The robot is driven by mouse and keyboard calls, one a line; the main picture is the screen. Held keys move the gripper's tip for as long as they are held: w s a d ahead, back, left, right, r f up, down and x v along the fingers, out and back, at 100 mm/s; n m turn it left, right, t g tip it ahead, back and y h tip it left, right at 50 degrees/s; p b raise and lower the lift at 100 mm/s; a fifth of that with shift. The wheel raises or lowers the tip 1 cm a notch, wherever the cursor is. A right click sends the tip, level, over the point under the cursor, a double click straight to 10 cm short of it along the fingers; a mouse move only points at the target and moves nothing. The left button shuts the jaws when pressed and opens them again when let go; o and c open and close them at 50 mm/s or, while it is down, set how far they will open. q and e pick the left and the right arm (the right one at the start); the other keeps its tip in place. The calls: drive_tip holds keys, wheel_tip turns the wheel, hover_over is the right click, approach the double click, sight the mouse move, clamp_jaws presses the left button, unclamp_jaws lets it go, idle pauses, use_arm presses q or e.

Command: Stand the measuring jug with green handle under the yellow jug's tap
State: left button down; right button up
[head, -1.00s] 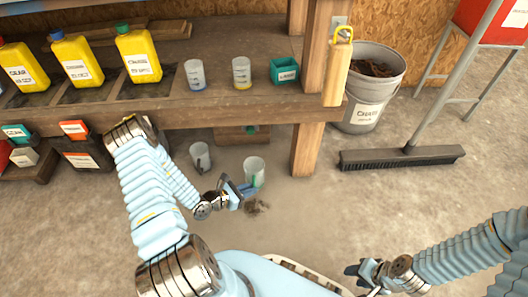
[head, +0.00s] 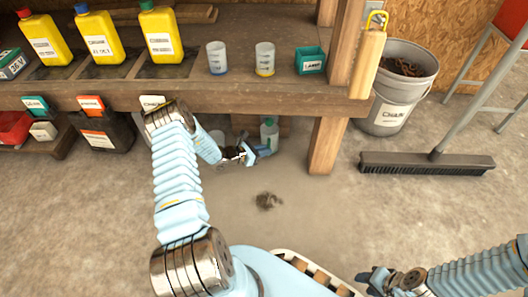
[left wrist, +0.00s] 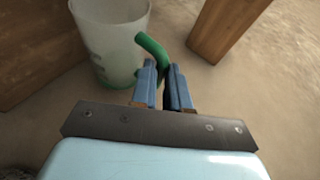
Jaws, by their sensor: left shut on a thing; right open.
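The measuring jug with green handle (head: 269,133) is a clear, upright-looking cup under the bench's front edge, partly behind my left gripper (head: 258,152). In the left wrist view its cup (left wrist: 108,40) stands to the left and its green handle (left wrist: 152,48) runs between the fingers. My left gripper (left wrist: 163,88) is shut on that handle. I cannot tell whether the jug touches the floor. Yellow jugs with a red cap (head: 44,40), blue cap (head: 98,37) and green cap (head: 161,35) stand on the bench; their taps are not distinguishable. My right gripper (head: 372,280) is open and empty at lower right.
Two measuring jugs, blue-marked (head: 217,58) and yellow-marked (head: 265,58), and a green box (head: 311,61) stand on the bench (head: 190,93). A wooden post (head: 326,146), bucket (head: 388,118) and broom (head: 425,163) are to the right.

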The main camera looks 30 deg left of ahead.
use_arm(q)
drive_tip(key=shift+w+a+f+b, duration=0.2)
drive_tip(key=shift+w+f, duration=0.1)
drive_tip(key=shift+f, duration=0.15)
drive_tip(key=shift+w+a+f+b, duration=0.15)
drive_tip(key=shift+w+f, duration=0.1)
drive_tip(key=shift+f, duration=0.15)
drive_tip(key=c, duration=1.1)
unclamp_jaws()
